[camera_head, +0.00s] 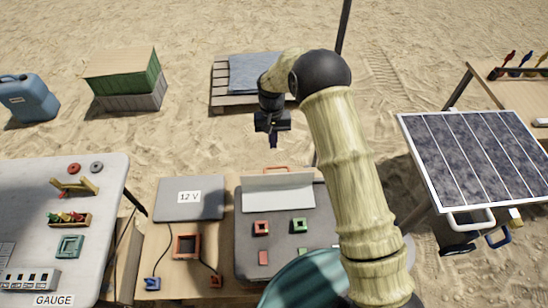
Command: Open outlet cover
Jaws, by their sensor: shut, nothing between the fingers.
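A pale outlet cover (277,193) with an orange handle (275,169) along its far edge stands at the back of a dark grey panel (248,250). It looks swung up, and a red socket (261,228) and a green socket (300,225) in front of it are uncovered. My gripper (273,142) is shut and empty, pointing down. In the picture it is just above the handle and apart from it; the exact gap is hard to judge. My arm hides the panel's right side.
A grey box (190,198) marked "12 V" and a brown frame with cables (187,246) are left of the panel. A solar panel (475,155) stands to the right. A white table (110,220) with small parts is at left. Sand behind is mostly free.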

